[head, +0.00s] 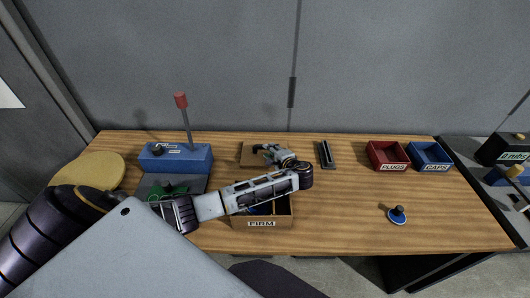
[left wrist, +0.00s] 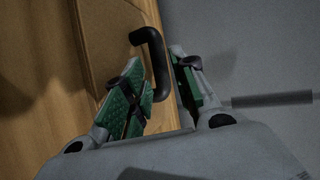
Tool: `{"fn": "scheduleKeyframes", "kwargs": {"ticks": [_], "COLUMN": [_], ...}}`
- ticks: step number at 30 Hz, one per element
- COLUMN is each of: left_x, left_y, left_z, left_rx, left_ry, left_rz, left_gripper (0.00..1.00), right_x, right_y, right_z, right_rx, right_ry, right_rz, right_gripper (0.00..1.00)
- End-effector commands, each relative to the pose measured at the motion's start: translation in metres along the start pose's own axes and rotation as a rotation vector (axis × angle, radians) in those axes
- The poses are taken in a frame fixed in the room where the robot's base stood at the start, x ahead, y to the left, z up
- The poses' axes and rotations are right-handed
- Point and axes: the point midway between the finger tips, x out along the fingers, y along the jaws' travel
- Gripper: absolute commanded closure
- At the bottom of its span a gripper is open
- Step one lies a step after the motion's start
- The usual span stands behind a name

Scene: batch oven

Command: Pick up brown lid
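The brown lid (head: 246,158) lies flat near the back of the wooden table, partly hidden by my left gripper (head: 270,150). In the left wrist view the lid (left wrist: 112,35) fills the upper middle, with a black arched handle (left wrist: 153,55) standing out from it. My left gripper (left wrist: 162,88) is open there. Its green-padded fingers are apart, with the near part of the handle in the gap between them. I cannot tell whether either pad touches the handle. My right gripper is not in view.
An open box marked FIRM (head: 262,223) stands below my left forearm. A blue block with a red-topped lever (head: 182,157) stands left. A black slotted piece (head: 326,154), red PLUGS bin (head: 388,156), blue CAPS bin (head: 430,156) and blue knobbed disc (head: 397,215) are right. The right-front table is mostly clear.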

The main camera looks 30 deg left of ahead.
Motion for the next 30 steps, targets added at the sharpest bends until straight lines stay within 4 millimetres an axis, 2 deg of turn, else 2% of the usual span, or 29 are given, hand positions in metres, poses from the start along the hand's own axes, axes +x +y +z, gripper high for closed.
{"fn": "scheduleKeyframes", "kwargs": {"ticks": [11,24,30], "left_x": [0.004,0.040,0.051], "left_y": [0.000,0.000,0.002], "left_z": [0.000,-0.003,-0.003], "left_rx": [0.000,0.001,0.001], "left_ry": [-0.001,-0.002,-0.001], "left_rz": [0.000,-0.001,0.000], "left_gripper": [0.72,0.72,0.72], "right_x": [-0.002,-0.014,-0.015], "right_y": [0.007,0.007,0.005], "right_z": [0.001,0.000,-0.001], "right_rx": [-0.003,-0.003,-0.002], "right_ry": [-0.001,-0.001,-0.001], "right_rz": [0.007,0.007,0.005], "right_gripper": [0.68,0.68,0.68]}}
